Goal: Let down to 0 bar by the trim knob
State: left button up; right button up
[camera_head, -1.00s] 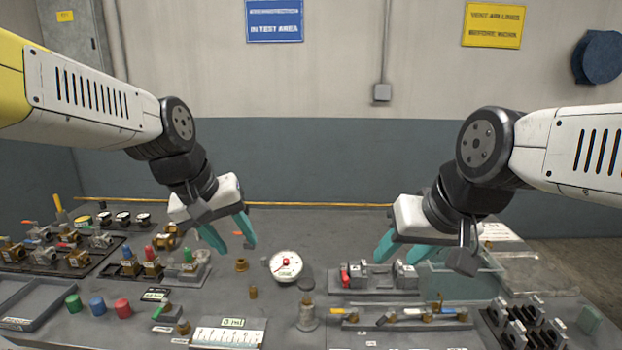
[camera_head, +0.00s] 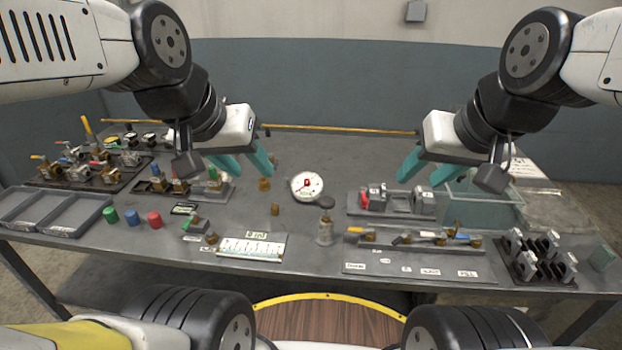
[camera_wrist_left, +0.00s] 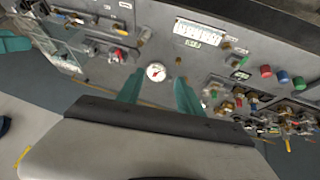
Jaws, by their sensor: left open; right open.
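A round white gauge (camera_head: 306,186) with red at its centre stands mid-bench; its reading is too small to tell. It also shows in the left wrist view (camera_wrist_left: 156,71), between and beyond the fingertips. Just in front of it is a small metal post (camera_head: 325,232) with a dark round top. I cannot tell which part is the trim knob. My left gripper (camera_head: 256,176) is open and empty, above the bench left of the gauge; its teal fingers show in the wrist view (camera_wrist_left: 158,95). My right gripper (camera_head: 421,179) is open and empty over the right fittings.
A white scale plate (camera_head: 251,246) lies near the front edge. Green, blue and red caps (camera_head: 132,216) stand beside grey trays (camera_head: 75,222) at left. Valve racks (camera_head: 88,172) fill the back left. A valve strip (camera_head: 418,239) and a clear bin (camera_head: 490,207) are at right.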

dwell(0.4)
pick_arm(q)
jog(key=n+g+y, duration=0.2)
jog(key=n+g, duration=0.4)
jog(key=n, duration=1.6)
send_over(275, 206)
notch_tip(275, 206, down, 20)
jog(key=shift+f, duration=0.25)
jog(key=shift+w+f, duration=0.1)
jog(key=shift+f, duration=0.15)
notch_tip(275, 206, down, 8)
jog(key=shift+r, duration=0.2)
grip_shut()
